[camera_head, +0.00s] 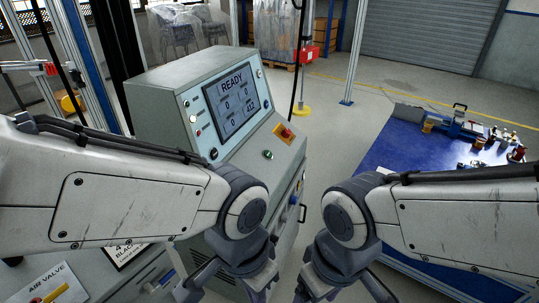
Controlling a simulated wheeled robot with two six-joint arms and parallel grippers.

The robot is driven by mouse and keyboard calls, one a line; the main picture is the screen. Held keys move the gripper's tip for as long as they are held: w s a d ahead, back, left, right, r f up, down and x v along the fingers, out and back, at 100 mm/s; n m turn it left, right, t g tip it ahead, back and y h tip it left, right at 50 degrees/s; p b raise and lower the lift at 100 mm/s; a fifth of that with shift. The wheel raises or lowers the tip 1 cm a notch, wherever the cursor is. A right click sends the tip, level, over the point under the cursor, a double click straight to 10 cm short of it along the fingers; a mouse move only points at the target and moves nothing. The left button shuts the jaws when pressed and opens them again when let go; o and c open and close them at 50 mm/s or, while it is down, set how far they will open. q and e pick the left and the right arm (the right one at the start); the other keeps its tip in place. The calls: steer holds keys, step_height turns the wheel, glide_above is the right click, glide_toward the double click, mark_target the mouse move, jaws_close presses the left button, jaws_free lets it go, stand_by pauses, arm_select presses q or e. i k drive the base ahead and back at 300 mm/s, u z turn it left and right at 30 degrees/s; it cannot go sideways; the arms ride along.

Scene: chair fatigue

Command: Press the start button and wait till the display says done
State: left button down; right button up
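A grey control cabinet (165,85) stands left of centre. Its tilted display (238,103) reads READY above several boxes of numbers. On the sloped panel below are a green button (268,154) and a red button on a yellow base (285,133). I cannot read any label by them. My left gripper (228,294) is low in front of the cabinet, below the buttons and apart from them. My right gripper (338,296) is low, right of the cabinet. Both grippers' fingertips are cut off by the bottom edge, so their opening is unclear.
A blue-topped workbench (400,150) with a vise and small parts stands at the right. A sign reading AIR VALVE (50,285) is at the lower left. Open floor lies between cabinet and bench.

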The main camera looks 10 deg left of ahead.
mark_target(268, 154)
steer(key=z, duration=1.75)
steer(key=i, duration=2.1)
steer(key=u, duration=3.15)
